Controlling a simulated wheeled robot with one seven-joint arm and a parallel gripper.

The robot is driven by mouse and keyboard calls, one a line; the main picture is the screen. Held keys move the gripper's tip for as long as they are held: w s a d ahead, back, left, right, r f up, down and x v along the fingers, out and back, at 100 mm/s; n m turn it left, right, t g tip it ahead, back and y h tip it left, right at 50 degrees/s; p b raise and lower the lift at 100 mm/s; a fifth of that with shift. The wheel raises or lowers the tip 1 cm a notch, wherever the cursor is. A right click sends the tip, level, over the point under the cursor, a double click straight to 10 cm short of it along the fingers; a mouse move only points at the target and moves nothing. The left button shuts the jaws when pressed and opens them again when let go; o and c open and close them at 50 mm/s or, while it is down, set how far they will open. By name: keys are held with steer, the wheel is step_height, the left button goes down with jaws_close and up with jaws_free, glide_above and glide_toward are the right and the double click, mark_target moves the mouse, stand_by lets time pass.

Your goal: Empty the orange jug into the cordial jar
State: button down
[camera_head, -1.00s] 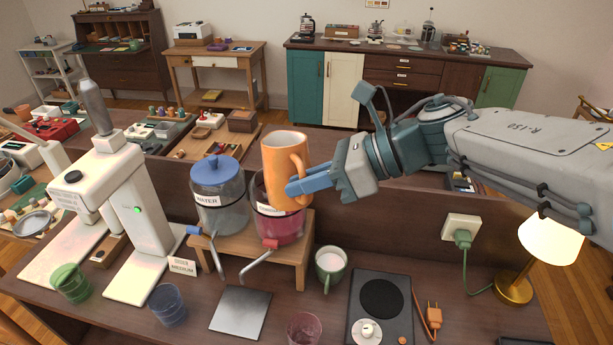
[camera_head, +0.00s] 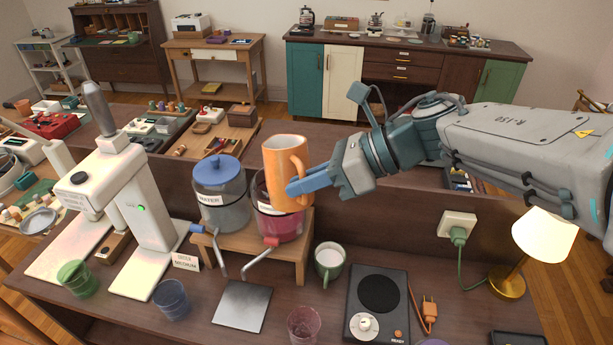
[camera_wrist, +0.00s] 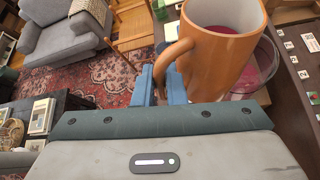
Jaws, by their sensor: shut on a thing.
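The orange jug (camera_head: 283,180) is upright or nearly so, in front of and above the cordial jar (camera_head: 283,228) from the head view. My gripper (camera_head: 303,187) is shut on the jug's handle, from the right. In the wrist view the jug (camera_wrist: 218,65) shows pink liquid inside, and my fingers (camera_wrist: 160,85) close at its handle. The cordial jar holds pink-red liquid and sits on the wooden stand; the jug hides its top. Part of its clear round wall shows behind the jug in the wrist view (camera_wrist: 269,65).
The water jar (camera_head: 221,205), with a blue lid, stands left of the cordial jar on the wooden stand (camera_head: 301,262). A green mug (camera_head: 329,262), a hot plate (camera_head: 378,305) and a lamp (camera_head: 540,237) are to the right. A white press-like machine (camera_head: 140,200) stands left.

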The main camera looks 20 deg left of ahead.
steer(key=shift+r+m+g+p, duration=0.3)
steer(key=shift+r+g+p, duration=0.1)
steer(key=shift+p, duration=1.45)
steer(key=shift+f, duration=0.1)
steer(key=shift+f+h+p, duration=0.35)
steer(key=shift+f+h, duration=0.15)
steer(key=shift+f, duration=0.1)
steer(key=shift+w+a+f+m+p, duration=0.1)
steer(key=shift+f+m+p, duration=0.2)
steer(key=shift+f, duration=0.2)
steer(key=shift+g, duration=0.3)
steer(key=shift+w+a+r+m+g+h+p, duration=0.15)
steer(key=shift+r+m+g+h+p, duration=0.25)
steer(key=shift+p, duration=1.45)
steer(key=shift+r, duration=0.1)
